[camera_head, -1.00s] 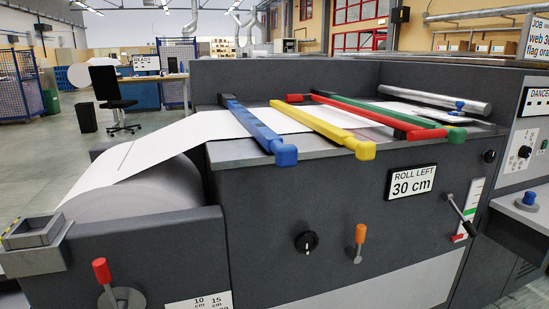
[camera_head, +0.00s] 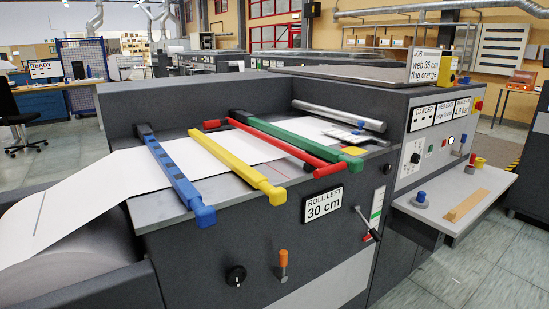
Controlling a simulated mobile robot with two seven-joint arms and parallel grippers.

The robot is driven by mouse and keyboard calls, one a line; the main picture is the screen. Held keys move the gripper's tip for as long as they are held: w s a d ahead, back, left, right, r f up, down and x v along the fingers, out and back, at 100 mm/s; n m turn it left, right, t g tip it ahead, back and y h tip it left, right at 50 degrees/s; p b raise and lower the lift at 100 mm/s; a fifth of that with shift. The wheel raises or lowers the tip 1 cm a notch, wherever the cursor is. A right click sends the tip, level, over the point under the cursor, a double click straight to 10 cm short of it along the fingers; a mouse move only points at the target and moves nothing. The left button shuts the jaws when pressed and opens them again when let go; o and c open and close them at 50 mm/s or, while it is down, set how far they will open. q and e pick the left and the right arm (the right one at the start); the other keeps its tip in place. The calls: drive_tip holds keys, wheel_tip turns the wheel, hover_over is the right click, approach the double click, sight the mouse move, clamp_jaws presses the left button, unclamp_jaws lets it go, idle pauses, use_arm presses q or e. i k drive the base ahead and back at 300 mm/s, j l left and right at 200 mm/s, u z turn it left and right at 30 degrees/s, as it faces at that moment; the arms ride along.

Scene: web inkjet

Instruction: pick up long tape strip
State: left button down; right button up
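A tan, elongated piece (camera_head: 467,205) lies on the grey side shelf (camera_head: 440,212) at the right of the machine. It may be the long tape strip, but I cannot tell for sure at this size. Its near left end has a small raised or darker part. Neither of my grippers is in view, so nothing shows of what they hold.
Blue (camera_head: 175,178), yellow (camera_head: 238,167), red (camera_head: 276,144) and green (camera_head: 305,143) bars cross the white web on the machine. Open floor (camera_head: 490,265) lies to the right.

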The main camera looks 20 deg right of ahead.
sight(453, 215)
drive_tip(key=z, duration=1.8)
drive_tip(key=i+u, duration=0.15)
drive_tip(key=u, duration=0.25)
drive_tip(key=i+l+u, duration=0.1)
drive_tip(key=u, duration=0.3)
drive_tip(key=i+l+u, duration=0.1)
drive_tip(key=u, duration=0.35)
drive_tip(key=i+l+u, duration=0.1)
drive_tip(key=l, duration=0.2)
drive_tip(key=i+l+u, duration=0.15)
drive_tip(key=l, duration=0.2)
drive_tip(key=l+u, duration=0.1)
drive_tip(key=l, duration=0.2)
